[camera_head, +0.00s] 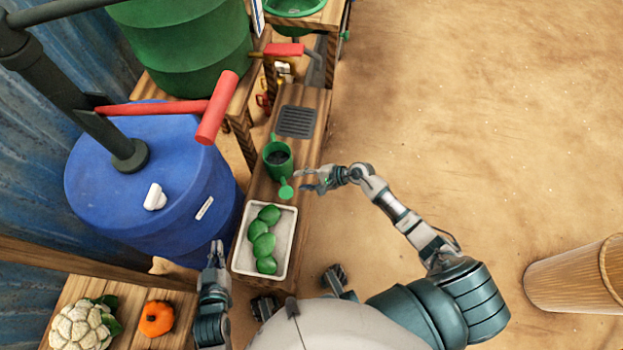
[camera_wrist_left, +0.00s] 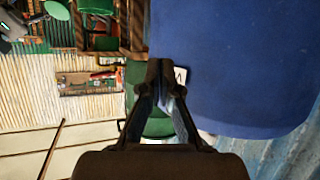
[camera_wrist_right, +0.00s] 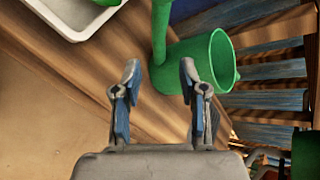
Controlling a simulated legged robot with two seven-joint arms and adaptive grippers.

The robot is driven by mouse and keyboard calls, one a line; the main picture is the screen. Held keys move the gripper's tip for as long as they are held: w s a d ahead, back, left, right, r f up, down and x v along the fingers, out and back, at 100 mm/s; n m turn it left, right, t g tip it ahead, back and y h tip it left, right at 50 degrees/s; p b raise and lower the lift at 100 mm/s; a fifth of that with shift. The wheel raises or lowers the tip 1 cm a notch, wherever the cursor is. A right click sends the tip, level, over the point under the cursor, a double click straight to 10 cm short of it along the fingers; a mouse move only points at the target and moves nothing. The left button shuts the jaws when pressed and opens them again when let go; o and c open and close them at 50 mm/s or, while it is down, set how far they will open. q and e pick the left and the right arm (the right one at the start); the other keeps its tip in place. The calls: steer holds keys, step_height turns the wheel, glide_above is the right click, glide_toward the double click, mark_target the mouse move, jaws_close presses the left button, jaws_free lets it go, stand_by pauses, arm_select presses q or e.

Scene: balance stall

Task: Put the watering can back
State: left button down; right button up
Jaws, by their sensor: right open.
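The green watering can (camera_head: 277,165) stands on the narrow wooden bench, its round spout head toward the tray of green produce. My right gripper (camera_head: 303,180) is open and empty just right of the can. In the right wrist view the can (camera_wrist_right: 198,62) is beyond the open fingers (camera_wrist_right: 156,72), with its spout rising to the upper left; I see no contact. My left gripper (camera_head: 217,246) is shut and empty, low between the blue barrel and the tray. In the left wrist view its fingertips (camera_wrist_left: 165,72) meet in front of the blue barrel.
A white tray (camera_head: 242,262) of green produce sits at the bench's near end. A dark slatted grate (camera_head: 295,121) lies beyond the can. The blue barrel (camera_head: 130,190) and a red-handled pump (camera_head: 160,107) stand left. A wooden tub (camera_head: 560,279) is at right; the ground between is clear.

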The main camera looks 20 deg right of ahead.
steer(key=s+a+r+m+t+h, duration=0.15)
steer(key=r+m+t, duration=0.55)
steer(key=m, duration=0.8)
steer(key=s+d+r+m+t+h, duration=0.1)
steer(key=s+r+m+t, duration=0.3)
steer(key=r+m, duration=0.85)
arm_select(q)
steer(key=shift+s+a+f+g, duration=0.25)
steer(key=shift+s+f+g, duration=0.1)
steer(key=shift+f+g, duration=0.2)
arm_select(e)
steer(key=s+f+m+g+h, duration=0.2)
steer(key=s+f+m, duration=0.2)
steer(key=m, duration=1)
steer(key=s+f+m+g+h, duration=0.3)
steer(key=s+m, duration=0.3)
steer(key=m, duration=0.9)
steer(key=shift+d+f, duration=0.4)
steer(key=shift+f, duration=0.35)
steer(key=shift+s+d, duration=0.1)
steer(key=shift+d, duration=0.05)
